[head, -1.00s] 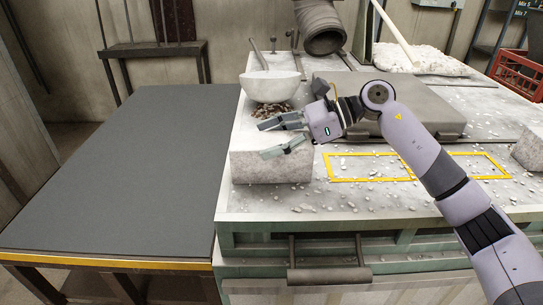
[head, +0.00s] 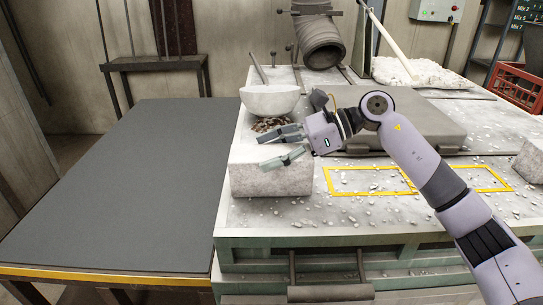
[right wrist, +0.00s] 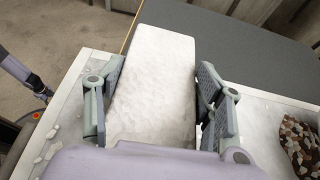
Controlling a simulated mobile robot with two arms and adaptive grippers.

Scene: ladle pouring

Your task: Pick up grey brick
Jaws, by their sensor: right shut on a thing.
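The grey brick (head: 270,181) is a pale, rough block at the left front of the workbench in the head view. My right gripper (head: 283,146) is at its top, coming from the right. In the right wrist view the brick (right wrist: 155,80) lies between the two fingers of my right gripper (right wrist: 155,103), which are shut on it. The brick appears to rest on the bench. A small part of my left arm with its gripper (right wrist: 42,92) shows at the left edge of the right wrist view, too small to judge its fingers.
A grey case (head: 410,118) lies behind my right arm. Yellow outlines (head: 370,193) mark the bench to the right. A dark table (head: 120,180) on the left is clear.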

